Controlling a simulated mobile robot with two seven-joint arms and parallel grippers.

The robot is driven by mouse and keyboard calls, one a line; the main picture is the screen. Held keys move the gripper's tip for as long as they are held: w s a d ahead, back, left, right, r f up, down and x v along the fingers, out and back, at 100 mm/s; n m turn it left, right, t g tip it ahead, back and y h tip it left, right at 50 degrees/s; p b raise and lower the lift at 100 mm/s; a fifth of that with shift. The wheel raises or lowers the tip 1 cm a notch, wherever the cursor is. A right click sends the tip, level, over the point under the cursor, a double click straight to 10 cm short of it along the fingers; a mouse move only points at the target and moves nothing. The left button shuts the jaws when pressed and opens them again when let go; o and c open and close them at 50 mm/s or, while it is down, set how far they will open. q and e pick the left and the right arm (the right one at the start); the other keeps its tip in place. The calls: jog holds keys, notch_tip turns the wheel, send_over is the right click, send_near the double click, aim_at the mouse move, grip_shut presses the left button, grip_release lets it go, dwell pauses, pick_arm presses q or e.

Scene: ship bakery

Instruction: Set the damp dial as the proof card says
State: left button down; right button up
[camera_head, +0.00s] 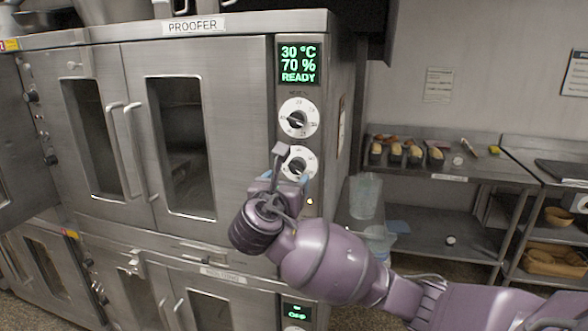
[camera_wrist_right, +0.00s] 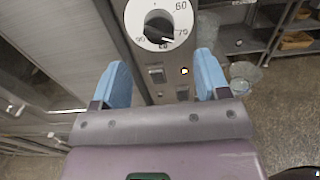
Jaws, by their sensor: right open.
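The proofer (camera_head: 228,60) has a lit display (camera_head: 298,64) reading 30 °C, 70 % and READY. Below it are an upper white dial (camera_head: 298,117) and a lower white dial (camera_head: 299,161), partly hidden by my right gripper. In the right wrist view a white dial (camera_wrist_right: 158,22) with a black knob shows 60, 70, 80 and 90; the knob's mark points near 70. My right gripper (camera_wrist_right: 163,74) is open, its blue fingers apart and empty, just below that dial and not touching it. I cannot tell which paper is the proof card. My left gripper is not in view.
A paper (camera_head: 438,85) hangs on the wall, another (camera_head: 575,74) at far right; their text is unreadable. A steel table (camera_head: 470,174) holds loaf tins. A clear container (camera_head: 366,196) stands beside the proofer. A second unit below reads OFF.

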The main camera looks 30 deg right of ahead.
aim_at(295, 170)
jog(key=shift+p+x, duration=0.4)
jog(key=shift+x, duration=3.1)
jog(key=c, duration=0.9)
jog(key=shift+m, duration=0.3)
